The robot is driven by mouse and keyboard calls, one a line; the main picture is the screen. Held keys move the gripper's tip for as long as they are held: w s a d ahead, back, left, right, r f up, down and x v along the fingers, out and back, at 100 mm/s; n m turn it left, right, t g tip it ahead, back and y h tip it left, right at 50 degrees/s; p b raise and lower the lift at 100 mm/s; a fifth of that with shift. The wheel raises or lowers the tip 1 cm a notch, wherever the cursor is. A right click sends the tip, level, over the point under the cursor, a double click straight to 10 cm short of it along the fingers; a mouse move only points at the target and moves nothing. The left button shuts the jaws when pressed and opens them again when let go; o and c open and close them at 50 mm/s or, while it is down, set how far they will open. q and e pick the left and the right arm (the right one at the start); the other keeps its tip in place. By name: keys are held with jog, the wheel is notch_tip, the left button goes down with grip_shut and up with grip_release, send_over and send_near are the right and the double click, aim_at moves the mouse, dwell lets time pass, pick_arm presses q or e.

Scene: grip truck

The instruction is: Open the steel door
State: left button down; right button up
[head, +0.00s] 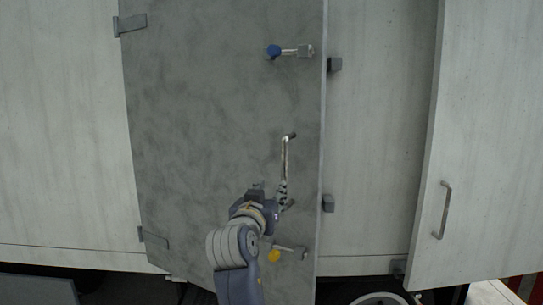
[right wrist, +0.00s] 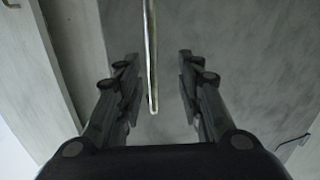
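The grey steel door (head: 210,110) fills the middle of the head view, with hinges on its left side. Its right edge shows its thickness and seems to stand a little out from the wall. A vertical bar handle (head: 285,160) is near that edge. My right gripper (head: 282,194) is at the handle's lower part. In the right wrist view, the handle (right wrist: 149,55) runs between the open fingers (right wrist: 157,95), with a gap visible on both sides. The handle's lower mount is partly hidden by the gripper in the head view. My left gripper is not in view.
A latch with a blue knob (head: 274,51) is above the handle, and one with a yellow knob (head: 273,255) is below, close to my right arm. Grey catches (head: 334,64) sit beside the door edge. A pale door panel (head: 490,130) with its own handle (head: 442,208) stands at right.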

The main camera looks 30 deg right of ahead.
aim_at(283, 172)
jog(key=shift+m+h, duration=0.3)
jog(key=shift+m, duration=0.1)
jog(key=w+d+r+p, duration=0.1)
jog(key=w+d, duration=0.1)
jog(key=w+d+r+p, duration=0.1)
jog(key=d+p, duration=0.1)
jog(key=d, duration=0.1)
jog(key=w+d+r+p, duration=0.1)
jog(key=w+d+p, duration=0.1)
jog(key=shift+w+d, duration=0.3)
jog(key=shift+w+d+f+p, duration=0.1)
jog(key=shift+w+d+p, duration=0.1)
jog(key=shift+p, duration=0.1)
jog(key=shift+w+f, duration=0.1)
jog(key=shift+w, duration=0.1)
grip_shut()
